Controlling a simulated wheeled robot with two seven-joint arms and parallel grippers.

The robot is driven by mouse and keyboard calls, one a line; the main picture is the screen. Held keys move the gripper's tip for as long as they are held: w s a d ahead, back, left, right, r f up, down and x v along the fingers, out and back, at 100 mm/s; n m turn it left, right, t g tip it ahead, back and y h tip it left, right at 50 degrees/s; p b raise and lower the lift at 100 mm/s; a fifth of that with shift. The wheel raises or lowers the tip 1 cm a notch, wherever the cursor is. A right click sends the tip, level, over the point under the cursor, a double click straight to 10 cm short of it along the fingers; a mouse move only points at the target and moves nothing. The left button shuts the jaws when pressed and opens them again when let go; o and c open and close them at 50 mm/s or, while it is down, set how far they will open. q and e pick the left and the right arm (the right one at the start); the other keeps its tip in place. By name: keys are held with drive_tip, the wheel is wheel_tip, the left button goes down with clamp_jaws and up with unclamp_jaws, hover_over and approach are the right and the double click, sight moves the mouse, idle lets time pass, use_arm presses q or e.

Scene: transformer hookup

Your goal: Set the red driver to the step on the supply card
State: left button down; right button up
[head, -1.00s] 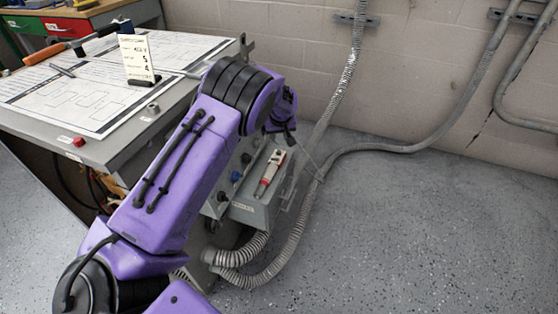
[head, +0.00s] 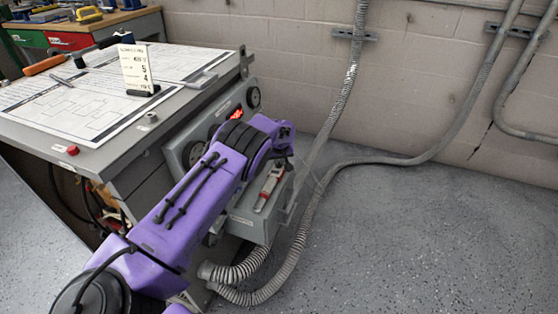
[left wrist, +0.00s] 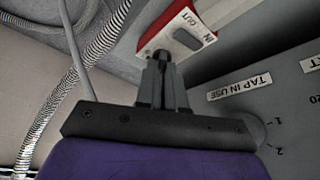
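In the left wrist view a red body with a white IN/OUT label (left wrist: 185,28) is just beyond the fingertips. My left gripper (left wrist: 164,64) has its fingers close together at a black stub beside that body. I cannot tell whether they grip the stub. In the head view my purple arm hides the gripper. My right gripper is not in view.
A TAP IN USE label (left wrist: 239,87) is on the grey panel beside a dial (left wrist: 262,130) marked 1 and 2. Ribbed hoses (head: 268,288) run low beside the cabinet. Open floor (head: 430,240) lies right.

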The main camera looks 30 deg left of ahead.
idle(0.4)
use_arm(q)
drive_tip(key=shift+m, duration=0.7)
drive_tip(key=shift+m+t+h+p, duration=0.3)
drive_tip(key=shift+m+h, duration=0.1)
drive_tip(key=shift+m, duration=0.3)
drive_tip(key=shift+m+t+h, duration=0.3)
drive_tip(key=shift+m+h, duration=0.3)
drive_tip(key=shift+m, duration=0.8)
drive_tip(key=c, duration=1.2)
unclamp_jaws()
drive_tip(key=shift+c, duration=0.2)
drive_tip(key=shift+r, duration=0.1)
